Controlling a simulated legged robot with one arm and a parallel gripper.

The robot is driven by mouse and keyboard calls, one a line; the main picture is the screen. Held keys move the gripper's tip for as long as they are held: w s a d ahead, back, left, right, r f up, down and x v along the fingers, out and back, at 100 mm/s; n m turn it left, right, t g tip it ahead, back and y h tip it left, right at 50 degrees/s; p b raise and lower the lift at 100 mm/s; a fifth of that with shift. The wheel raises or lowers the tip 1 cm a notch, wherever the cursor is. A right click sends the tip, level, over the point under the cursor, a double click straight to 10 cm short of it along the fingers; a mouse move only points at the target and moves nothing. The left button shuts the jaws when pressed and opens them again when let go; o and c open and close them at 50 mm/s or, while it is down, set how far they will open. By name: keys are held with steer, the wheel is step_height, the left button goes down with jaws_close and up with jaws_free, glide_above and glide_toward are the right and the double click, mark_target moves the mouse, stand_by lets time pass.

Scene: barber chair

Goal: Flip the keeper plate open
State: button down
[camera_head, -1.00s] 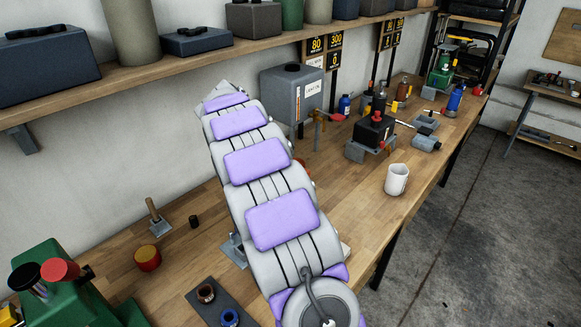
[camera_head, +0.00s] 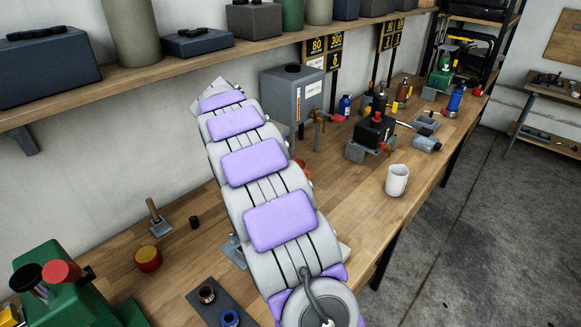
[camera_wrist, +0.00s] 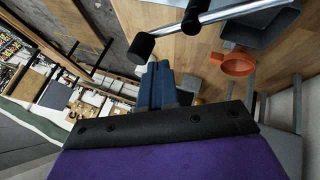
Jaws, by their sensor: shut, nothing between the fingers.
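I cannot pick out the keeper plate for certain in either view. My gripper shows in the wrist view as a narrow pair of blue-grey fingers (camera_wrist: 160,86) beyond a black bolted strip. The fingers are shut and empty. Just past the fingertips is a bright metal bar (camera_wrist: 240,10) with black cylindrical ends, one of them (camera_wrist: 140,48) close to the tips; I cannot tell whether they touch. In the head view my grey and purple arm reaches over the bench toward the wall and hides its own gripper.
The wooden bench (camera_head: 345,225) holds a grey tank (camera_head: 290,92), a black device with a red knob (camera_head: 374,130) and a white mug (camera_head: 397,180). The wrist view shows an orange dish (camera_wrist: 238,64) and a grey tray (camera_wrist: 262,24). A shelf (camera_head: 215,47) runs above the arm.

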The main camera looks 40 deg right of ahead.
steer(key=p+v, duration=0.4)
steer(key=v, duration=1.2)
steer(key=shift+s, duration=0.1)
steer(key=s+a+f+n+y, duration=0.2)
steer(key=s+a+f+n, duration=0.2)
steer(key=s, duration=0.9)
steer(key=s+a+f+n+t+y, duration=0.1)
steer(key=s+a+f+n, duration=0.3)
steer(key=s+a, duration=0.6)
steer(key=s+a+f+n+y, duration=0.3)
steer(key=s+a+n, duration=0.3)
steer(key=s, duration=1)
steer(key=shift+a+f+y, duration=0.4)
steer(key=shift+a, duration=0.45)
